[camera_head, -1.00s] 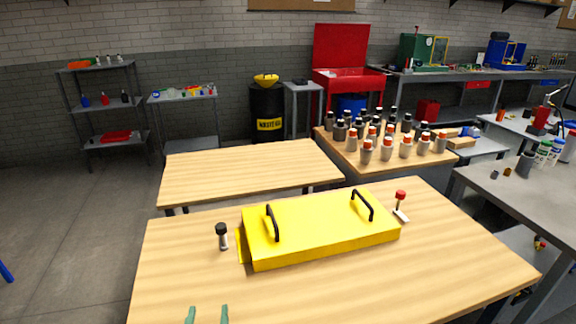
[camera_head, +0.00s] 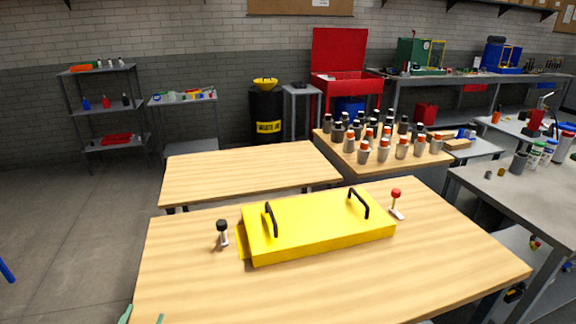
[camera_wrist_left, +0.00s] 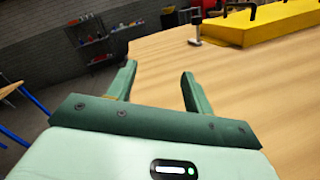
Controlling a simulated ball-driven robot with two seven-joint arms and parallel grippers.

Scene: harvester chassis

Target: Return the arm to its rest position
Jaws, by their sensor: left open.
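My left gripper (camera_head: 142,318) shows only as its two green fingertips at the bottom edge of the head view, over the table's near left part. In the left wrist view the gripper (camera_wrist_left: 158,82) is open, with nothing between its fingers. The yellow chassis box (camera_head: 315,228) with two black handles lies on the wooden table (camera_head: 190,275), ahead and to the right of the gripper, apart from it. It also shows in the left wrist view (camera_wrist_left: 265,24). My right gripper is not in view.
A black-topped toggle clamp (camera_head: 222,233) stands left of the box and a red-topped one (camera_head: 396,203) right of it. A second bare table (camera_head: 250,170) is behind. A grey bench (camera_head: 520,195) stands right. The table's near left is clear.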

